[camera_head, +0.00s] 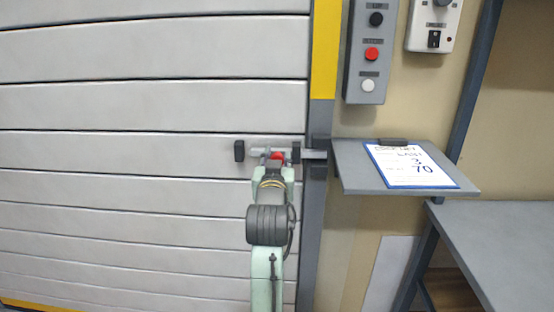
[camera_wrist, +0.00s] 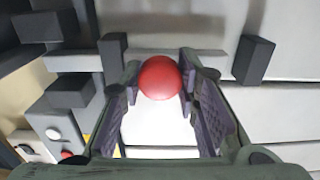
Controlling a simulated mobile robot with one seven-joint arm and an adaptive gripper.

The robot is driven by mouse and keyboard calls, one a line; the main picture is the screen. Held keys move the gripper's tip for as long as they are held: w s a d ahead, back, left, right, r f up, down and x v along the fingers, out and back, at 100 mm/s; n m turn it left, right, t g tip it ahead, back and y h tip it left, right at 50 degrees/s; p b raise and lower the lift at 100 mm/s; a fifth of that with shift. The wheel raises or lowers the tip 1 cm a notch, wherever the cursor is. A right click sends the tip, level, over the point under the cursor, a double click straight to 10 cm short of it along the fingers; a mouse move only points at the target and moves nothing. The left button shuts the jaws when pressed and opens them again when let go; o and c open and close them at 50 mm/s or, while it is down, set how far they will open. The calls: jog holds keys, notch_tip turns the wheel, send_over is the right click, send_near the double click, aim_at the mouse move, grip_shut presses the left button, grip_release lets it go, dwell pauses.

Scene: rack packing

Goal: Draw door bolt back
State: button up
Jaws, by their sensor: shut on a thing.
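The door (camera_head: 120,110) is a light grey slatted door filling the left of the head view. Its bolt (camera_head: 315,155) is a grey horizontal bar near the door's right edge, reaching across to the dark door post. Dark guide blocks (camera_head: 239,151) hold the bar; one also shows at the right of the wrist view (camera_wrist: 253,60). The bolt's red ball knob (camera_head: 278,156) sits between my gripper's fingers (camera_head: 271,160). In the wrist view the knob (camera_wrist: 160,77) lies between the two purple-padded fingers (camera_wrist: 160,95), which are shut on it.
A grey shelf (camera_head: 350,175) with a clipboard (camera_head: 412,165) juts out right of the post. A button box (camera_head: 368,50) and a switch box (camera_head: 435,22) hang above it. A grey table (camera_head: 510,235) stands at the lower right. The door's left is clear.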

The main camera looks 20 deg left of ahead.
grip_shut()
jog(key=a, duration=0.2)
jog(key=s+a, duration=0.1)
jog(key=a, duration=0.2)
jog(key=shift+s+a, duration=0.3)
jog(key=shift+a, duration=0.1)
jog(key=o, duration=0.6)
grip_release()
jog(key=shift+d, duration=0.1)
jog(key=shift+o, duration=0.2)
send_near(255, 152)
jog(key=v, duration=0.5)
jog(key=shift+s+d, duration=0.1)
